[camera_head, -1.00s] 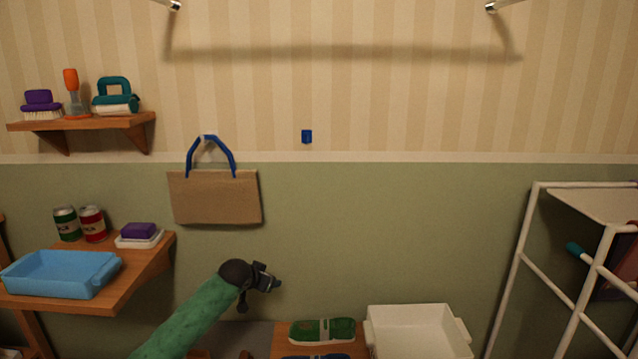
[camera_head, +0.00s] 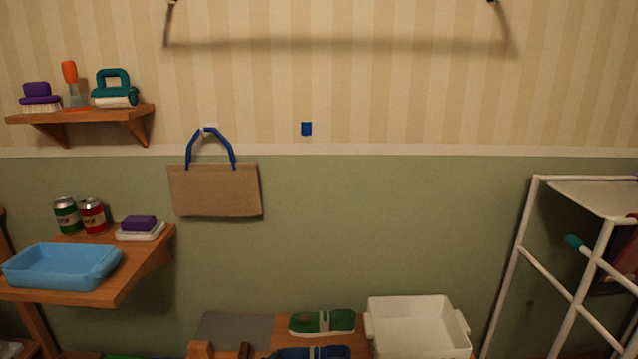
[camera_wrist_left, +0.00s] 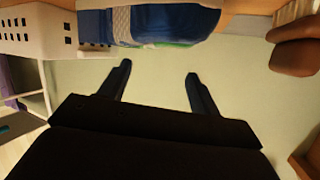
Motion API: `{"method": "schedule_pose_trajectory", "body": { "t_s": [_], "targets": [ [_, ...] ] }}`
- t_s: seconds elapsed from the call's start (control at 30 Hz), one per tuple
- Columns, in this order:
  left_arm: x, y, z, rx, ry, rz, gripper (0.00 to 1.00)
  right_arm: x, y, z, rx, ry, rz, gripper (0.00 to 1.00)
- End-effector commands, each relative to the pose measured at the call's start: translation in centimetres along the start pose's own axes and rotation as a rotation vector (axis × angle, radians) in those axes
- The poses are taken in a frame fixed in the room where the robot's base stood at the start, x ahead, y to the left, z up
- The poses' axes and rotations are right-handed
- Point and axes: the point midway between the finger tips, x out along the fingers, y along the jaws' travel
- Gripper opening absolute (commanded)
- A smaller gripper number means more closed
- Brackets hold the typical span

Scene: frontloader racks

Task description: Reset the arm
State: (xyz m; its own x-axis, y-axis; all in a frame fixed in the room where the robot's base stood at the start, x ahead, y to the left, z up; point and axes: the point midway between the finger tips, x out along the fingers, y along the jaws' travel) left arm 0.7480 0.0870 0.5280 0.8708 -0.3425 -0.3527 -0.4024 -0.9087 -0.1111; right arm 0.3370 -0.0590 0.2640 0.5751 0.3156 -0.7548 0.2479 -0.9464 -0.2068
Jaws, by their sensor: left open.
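My left gripper (camera_wrist_left: 155,80) shows in the left wrist view with its two dark fingers spread apart and nothing between them. Behind and above the fingers are pale green surface, a blue and white item (camera_wrist_left: 160,22) and a white perforated basket (camera_wrist_left: 50,32). In the head view neither arm shows now. My right gripper is in neither view.
A brown bag (camera_head: 215,190) hangs on the wall. A left shelf holds a blue tray (camera_head: 62,268) and cans. Below stand green shoes (camera_head: 322,322), blue shoes (camera_head: 312,352) and a white bin (camera_head: 418,325). A white rack (camera_head: 515,250) stands at right.

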Motion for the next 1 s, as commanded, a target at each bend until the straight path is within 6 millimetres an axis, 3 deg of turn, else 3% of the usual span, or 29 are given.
{"method": "schedule_pose_trajectory", "body": {
  "t_s": [0.03, 0.37, 0.6, 0.8, 1.0],
  "targets": [
    [-0.9, 1.1, 2.2, -0.022, -0.023, 0.002, 0.63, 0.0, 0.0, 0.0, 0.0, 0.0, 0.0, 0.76],
    [-7.5, 7.6, 14.9, -0.154, -0.174, 0.011, 0.63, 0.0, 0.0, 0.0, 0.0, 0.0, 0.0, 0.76],
    [-13.8, 13.1, 23.9, -0.252, -0.303, 0.022, 0.63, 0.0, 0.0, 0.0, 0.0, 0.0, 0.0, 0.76],
    [-18.7, 17.3, 29.4, -0.309, -0.394, 0.035, 0.63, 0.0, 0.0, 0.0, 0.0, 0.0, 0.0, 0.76],
    [-22.5, 20.2, 33.0, -0.341, -0.458, 0.047, 0.63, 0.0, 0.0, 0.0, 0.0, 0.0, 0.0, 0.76]
  ]
}}
